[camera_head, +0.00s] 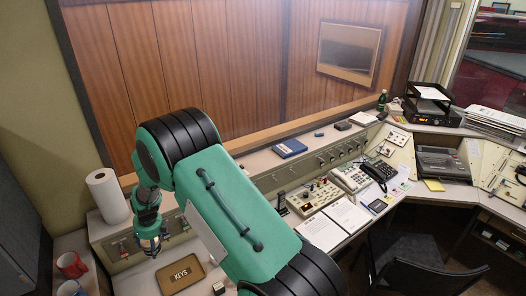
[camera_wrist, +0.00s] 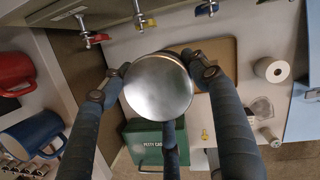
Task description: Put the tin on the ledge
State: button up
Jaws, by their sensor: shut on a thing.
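The tin (camera_wrist: 158,86) shows in the wrist view as a round, shiny silver top between the dark fingers of my gripper (camera_wrist: 156,76). My gripper is shut on it. In the head view my gripper (camera_head: 151,241) points down at the lower left, in front of the console's left end; the tin there is small and mostly hidden by the fingers. The ledge (camera_head: 257,158) is the long pale shelf along the top of the console, below the wood-panelled wall. It lies behind and above my gripper, partly hidden by my arm.
A paper roll (camera_head: 108,196) stands at the ledge's left end; a blue book (camera_head: 290,148) lies farther right. Below my gripper are a tan KEYS tray (camera_head: 180,274) and a green petty cash box (camera_wrist: 150,140). Red (camera_head: 72,265) and blue (camera_head: 70,289) mugs stand left.

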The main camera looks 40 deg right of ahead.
jog(key=w+d+r+m+p, duration=0.1)
jog(key=w+d+r+p, duration=0.1)
jog(key=d+r+p, duration=0.5)
jog(key=d+r, duration=0.4)
jog(key=d, duration=0.4)
jog(key=shift+w+d+r+p, duration=0.15)
jog(key=shift+w+d+p, duration=0.15)
jog(key=shift+w+d, duration=0.1)
jog(key=shift+w+a, duration=0.1)
jog(key=shift+w, duration=0.05)
jog(key=w, duration=0.5)
jog(key=w+f+p, duration=0.1)
jog(key=w, duration=0.4)
jog(key=w+p, duration=0.1)
jog(key=w, duration=0.4)
jog(key=shift+w+a+f, duration=0.2)
jog(key=shift+w, duration=0.15)
jog(key=shift+f+p, duration=0.1)
jog(key=shift+p, duration=0.2)
jog(key=shift+f+p, duration=0.4)
jog(key=shift+f, duration=1.25)
jog(key=shift+f, duration=0.15)
